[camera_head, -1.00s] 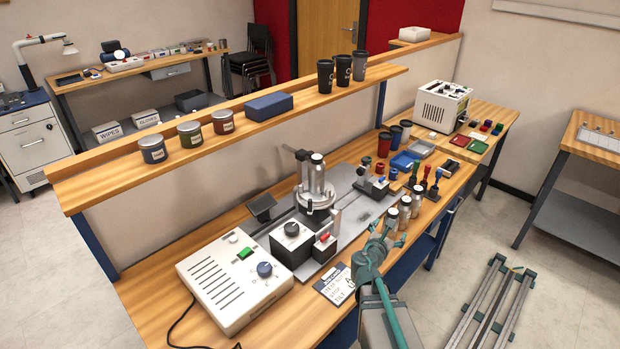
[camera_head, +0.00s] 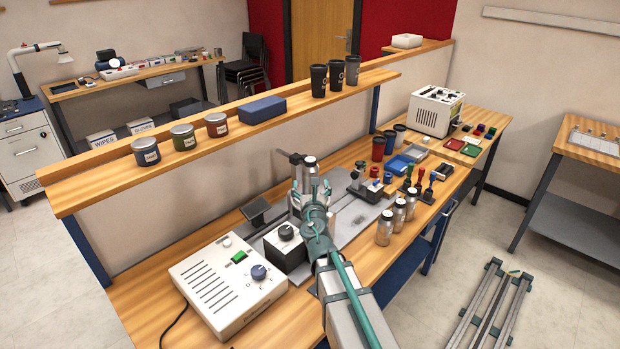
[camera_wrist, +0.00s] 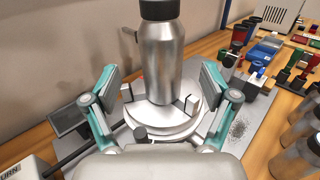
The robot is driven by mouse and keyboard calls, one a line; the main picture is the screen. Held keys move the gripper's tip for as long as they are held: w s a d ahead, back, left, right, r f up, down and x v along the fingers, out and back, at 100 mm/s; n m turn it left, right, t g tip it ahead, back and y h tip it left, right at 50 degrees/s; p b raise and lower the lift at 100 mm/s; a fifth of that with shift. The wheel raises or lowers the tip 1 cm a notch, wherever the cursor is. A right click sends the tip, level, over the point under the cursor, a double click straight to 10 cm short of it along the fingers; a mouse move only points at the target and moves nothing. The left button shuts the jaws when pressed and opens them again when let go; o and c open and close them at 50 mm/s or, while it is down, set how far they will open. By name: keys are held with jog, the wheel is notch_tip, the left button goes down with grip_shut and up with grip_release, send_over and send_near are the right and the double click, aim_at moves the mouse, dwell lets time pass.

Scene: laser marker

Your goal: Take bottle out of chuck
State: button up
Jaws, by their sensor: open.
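The silver bottle (camera_wrist: 160,60) with a dark cap stands upright in the round chuck (camera_wrist: 180,122), its base among the chuck's small jaws. In the head view the top of the bottle (camera_head: 309,166) shows above my arm, which hides most of the chuck. My gripper (camera_wrist: 158,82) is open in the wrist view, one teal finger left of the bottle and one right of it. Both pads are apart from the bottle. In the head view my gripper (camera_head: 312,188) is at the chuck, its fingers partly hidden.
A black-and-silver box with a knob (camera_head: 286,244) stands just left of my arm. A white control unit (camera_head: 227,285) is at the front left. Several silver bottles (camera_head: 385,228) stand to the right. The shelf (camera_head: 300,97) runs behind the chuck.

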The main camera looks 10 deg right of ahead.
aim_at(310, 175)
jog(key=shift+w+d+p, duration=0.25)
jog(key=shift+w+p, duration=0.05)
jog(key=shift+w, duration=1.1)
jog(key=shift+w+d+p, duration=0.2)
jog(key=shift+w+p, duration=0.1)
jog(key=shift+w, duration=1.1)
jog(key=shift+r, duration=0.1)
jog(key=c, duration=1.4)
jog(key=shift+o, duration=0.2)
jog(key=shift+r, duration=0.1)
